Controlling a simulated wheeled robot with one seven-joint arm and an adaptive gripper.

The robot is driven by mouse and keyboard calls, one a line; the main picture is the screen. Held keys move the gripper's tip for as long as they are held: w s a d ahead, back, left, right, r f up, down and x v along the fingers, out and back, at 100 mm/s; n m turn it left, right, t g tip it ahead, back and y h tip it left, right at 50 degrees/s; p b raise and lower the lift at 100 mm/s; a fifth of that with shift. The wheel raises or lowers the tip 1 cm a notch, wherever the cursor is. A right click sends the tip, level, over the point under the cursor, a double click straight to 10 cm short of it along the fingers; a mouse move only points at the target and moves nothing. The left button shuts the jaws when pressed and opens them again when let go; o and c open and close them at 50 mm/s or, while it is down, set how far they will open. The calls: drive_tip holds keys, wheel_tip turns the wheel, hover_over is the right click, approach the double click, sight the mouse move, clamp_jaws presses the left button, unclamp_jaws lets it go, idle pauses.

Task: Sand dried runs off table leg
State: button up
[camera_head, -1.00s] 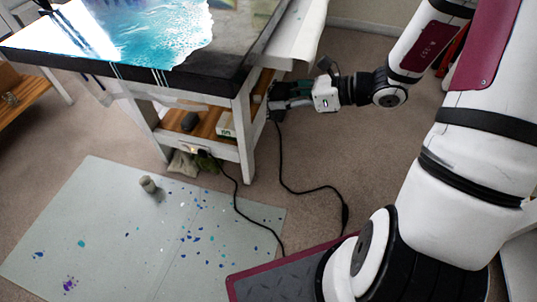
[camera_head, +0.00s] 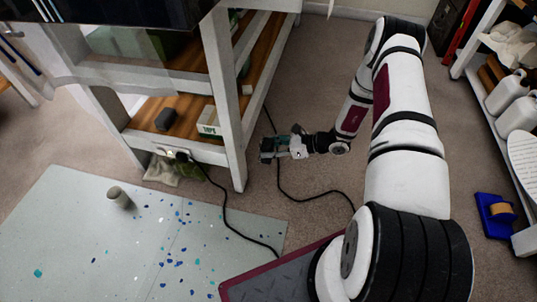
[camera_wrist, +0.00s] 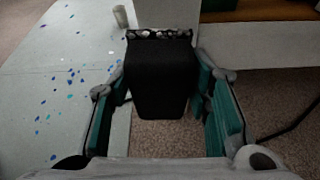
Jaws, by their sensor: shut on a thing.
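The white table leg (camera_head: 226,112) stands at the near right corner of the table, between the dark table top (camera_head: 150,12) and the floor. Its white surface (camera_wrist: 172,13) also shows at the top of the wrist view. I cannot make out any dried runs on it. My gripper (camera_head: 267,151) is just right of the leg's lower part, with a small gap seen from the head. In the wrist view, my gripper (camera_wrist: 163,95) has its teal fingers on both sides of a black block (camera_wrist: 160,75) with a rough, speckled far edge.
A lower shelf (camera_head: 150,128) carries a dark block (camera_head: 165,119) and a small box (camera_head: 209,121). A grey cup (camera_head: 119,198) stands on the spotted floor mat (camera_head: 60,215). A black cable (camera_head: 234,229) crosses the floor near the leg. White jugs (camera_head: 507,92) stand on a rack at right.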

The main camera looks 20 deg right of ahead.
sight(239, 150)
drive_tip(key=f, duration=0.3)
drive_tip(key=shift+w+a+f+b, duration=0.1)
drive_tip(key=shift+w+f+b, duration=0.15)
drive_tip(key=shift+f+b, duration=0.1)
drive_tip(key=shift+w+a, duration=0.9)
drive_tip(key=shift+a, duration=0.3)
drive_tip(key=shift+w+a, duration=0.85)
drive_tip(key=shift+a, duration=0.3)
drive_tip(key=shift+w+a, duration=0.55)
drive_tip(key=shift+a, duration=0.25)
drive_tip(key=shift+w+d, duration=0.6)
drive_tip(key=shift+w, duration=0.2)
drive_tip(key=shift+w+d, duration=0.6)
drive_tip(key=shift+w, duration=0.2)
drive_tip(key=shift+w+a, duration=0.1)
drive_tip(key=shift+r, duration=0.1)
drive_tip(key=shift+s+a+p, duration=0.45)
drive_tip(key=shift+s+a, duration=0.2)
drive_tip(key=shift+s, duration=0.2)
drive_tip(key=shift+s+a+p, duration=0.4)
drive_tip(key=shift+s+a, duration=0.2)
drive_tip(key=shift+s, duration=0.2)
